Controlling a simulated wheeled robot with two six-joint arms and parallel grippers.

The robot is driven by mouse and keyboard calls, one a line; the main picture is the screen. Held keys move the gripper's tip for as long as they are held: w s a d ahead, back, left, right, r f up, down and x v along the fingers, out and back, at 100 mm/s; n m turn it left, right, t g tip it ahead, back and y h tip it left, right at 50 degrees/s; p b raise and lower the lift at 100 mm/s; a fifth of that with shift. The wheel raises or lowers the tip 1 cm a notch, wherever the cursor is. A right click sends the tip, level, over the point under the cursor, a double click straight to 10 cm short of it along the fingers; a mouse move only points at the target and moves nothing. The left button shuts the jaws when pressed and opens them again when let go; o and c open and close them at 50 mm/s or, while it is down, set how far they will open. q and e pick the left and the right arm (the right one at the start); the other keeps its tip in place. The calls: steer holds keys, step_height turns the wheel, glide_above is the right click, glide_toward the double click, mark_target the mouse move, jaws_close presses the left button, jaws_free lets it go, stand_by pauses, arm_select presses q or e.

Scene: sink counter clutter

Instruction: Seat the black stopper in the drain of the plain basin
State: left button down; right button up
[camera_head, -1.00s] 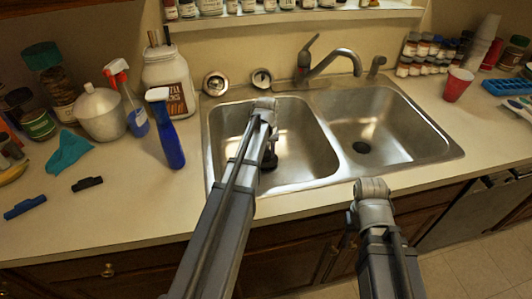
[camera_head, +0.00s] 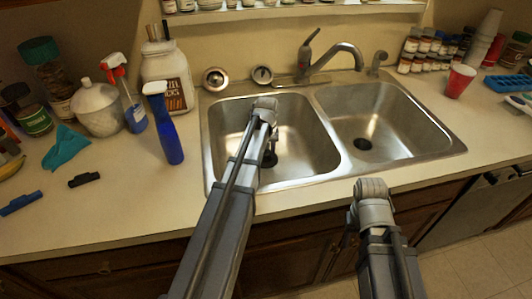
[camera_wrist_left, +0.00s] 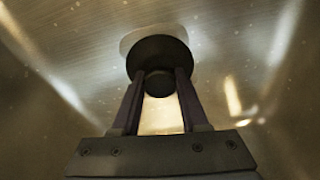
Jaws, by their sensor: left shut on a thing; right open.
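My left gripper (camera_head: 268,156) reaches down into the left basin (camera_head: 300,170) and is shut on the black stopper. In the left wrist view my left gripper's fingers (camera_wrist_left: 160,98) pinch the stopper's knob, and the dark disc of the black stopper (camera_wrist_left: 158,52) lies beyond it. The disc overlaps a pale round drain (camera_wrist_left: 130,38), whose rim shows at the far side. I cannot tell whether disc and drain touch. In the head view the stopper is small and dark. My right gripper (camera_head: 345,238) is open, at the counter's front, mostly hidden by its arm.
The right basin (camera_head: 390,115) is empty, with a dark drain hole (camera_head: 362,144). A faucet (camera_head: 335,55) stands behind.

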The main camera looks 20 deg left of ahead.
arm_select(q)
steer(key=shift+c, duration=1.7)
jaws_free()
steer(key=shift+r, duration=0.1)
steer(key=r+p, duration=0.7)
steer(key=p, duration=0.1)
steer(key=shift+s+d+r, duration=0.25)
steer(key=shift+s+r, duration=0.05)
steer(key=shift+s, duration=0.1)
